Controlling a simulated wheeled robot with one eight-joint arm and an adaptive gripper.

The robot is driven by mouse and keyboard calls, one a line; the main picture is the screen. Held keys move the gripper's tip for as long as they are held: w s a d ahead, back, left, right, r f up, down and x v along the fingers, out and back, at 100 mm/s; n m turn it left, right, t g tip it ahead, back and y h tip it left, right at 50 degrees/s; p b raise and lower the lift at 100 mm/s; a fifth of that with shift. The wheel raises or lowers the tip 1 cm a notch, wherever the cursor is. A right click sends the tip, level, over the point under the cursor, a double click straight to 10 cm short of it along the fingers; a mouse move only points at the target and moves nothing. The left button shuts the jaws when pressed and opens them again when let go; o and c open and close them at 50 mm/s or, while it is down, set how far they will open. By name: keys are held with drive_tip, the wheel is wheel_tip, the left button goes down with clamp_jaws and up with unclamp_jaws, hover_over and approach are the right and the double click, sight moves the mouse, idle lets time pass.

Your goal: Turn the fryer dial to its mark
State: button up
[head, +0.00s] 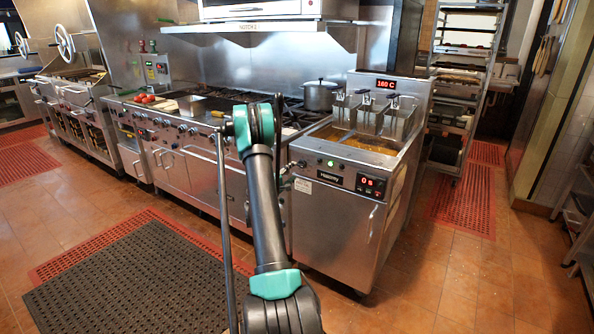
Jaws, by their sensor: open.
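The steel fryer (335,225) stands right of the range, with oil and raised baskets on top. Its sloped front panel has a green light (330,163), a small dark knob (301,163) that looks like the dial, and a red digit display (371,185). The dial's mark is too small to make out. My black and teal arm rises in front of the fryer's left side. My gripper (286,176) is mostly hidden behind the arm; only small dark parts show near the panel's left end. I cannot tell whether it touches the knob.
A range (190,170) with a pot (320,95) stands left of the fryer. A red 180 C display (386,84) is on the fryer's back. A tall rack (460,85) stands behind right. A black mat (130,285) lies front left; the floor at front right is clear.

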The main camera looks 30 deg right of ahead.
drive_tip(key=v, duration=0.5)
drive_tip(key=shift+s+a, duration=0.15)
drive_tip(key=shift+a, duration=0.2)
drive_tip(key=s+a+r+m+g+y, duration=0.1)
drive_tip(key=s+a+r+m+y, duration=0.35)
drive_tip(key=s+a, duration=0.75)
drive_tip(key=s+a+f+y, duration=0.2)
drive_tip(key=s+a+y, duration=0.4)
drive_tip(key=s+a, duration=0.5)
drive_tip(key=s+a+f+g+y, duration=0.1)
drive_tip(key=s+a+y, duration=0.5)
drive_tip(key=s+a, duration=0.6)
drive_tip(key=a, duration=0.4)
drive_tip(key=shift+f+g, duration=0.3)
drive_tip(key=shift+f, duration=0.1)
drive_tip(key=shift+a, duration=0.1)
